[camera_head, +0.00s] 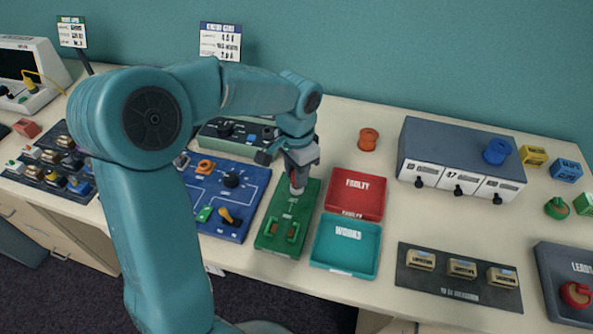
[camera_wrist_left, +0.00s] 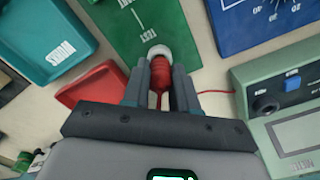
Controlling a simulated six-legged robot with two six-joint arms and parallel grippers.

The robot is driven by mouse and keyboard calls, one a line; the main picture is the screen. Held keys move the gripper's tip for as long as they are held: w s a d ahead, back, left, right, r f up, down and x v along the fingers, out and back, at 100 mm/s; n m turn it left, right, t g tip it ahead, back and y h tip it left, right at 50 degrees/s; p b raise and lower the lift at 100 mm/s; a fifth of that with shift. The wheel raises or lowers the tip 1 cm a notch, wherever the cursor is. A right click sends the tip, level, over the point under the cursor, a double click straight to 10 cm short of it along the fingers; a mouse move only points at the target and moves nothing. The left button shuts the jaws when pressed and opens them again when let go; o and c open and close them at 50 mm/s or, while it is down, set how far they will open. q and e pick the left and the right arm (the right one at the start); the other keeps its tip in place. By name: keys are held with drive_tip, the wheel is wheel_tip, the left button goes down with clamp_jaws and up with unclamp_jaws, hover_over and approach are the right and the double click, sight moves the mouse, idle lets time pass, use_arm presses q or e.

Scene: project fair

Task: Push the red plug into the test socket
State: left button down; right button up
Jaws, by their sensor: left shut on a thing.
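My left gripper (camera_head: 297,184) is over the far end of the green test board (camera_head: 272,226) in the head view. In the left wrist view the left gripper (camera_wrist_left: 160,85) is shut on the red plug (camera_wrist_left: 160,72), with a finger on each side. The plug's front end meets the pale round test socket (camera_wrist_left: 158,51) on the green board. How deep the plug sits cannot be told. In the head view the gripper hides the plug, and a pale bit of the socket (camera_head: 296,191) shows beneath. My right gripper is not in view.
The red FAULTY tray (camera_head: 352,205) and teal WORKS tray (camera_head: 340,256) stand close on the right, both empty. A blue circuit board (camera_head: 250,181) lies on the left. The green meter (camera_wrist_left: 255,76) is close by, with a thin red lead (camera_wrist_left: 215,92) near it.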

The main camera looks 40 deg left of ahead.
use_arm(q)
drive_tip(key=shift+f+b, duration=0.4)
drive_tip(key=shift+f, duration=0.15)
idle(0.4)
drive_tip(key=shift+c, duration=1.6)
unclamp_jaws()
drive_tip(key=shift+r+p, duration=3.35)
drive_tip(key=shift+r, duration=0.7)
drive_tip(key=shift+f, duration=0.1)
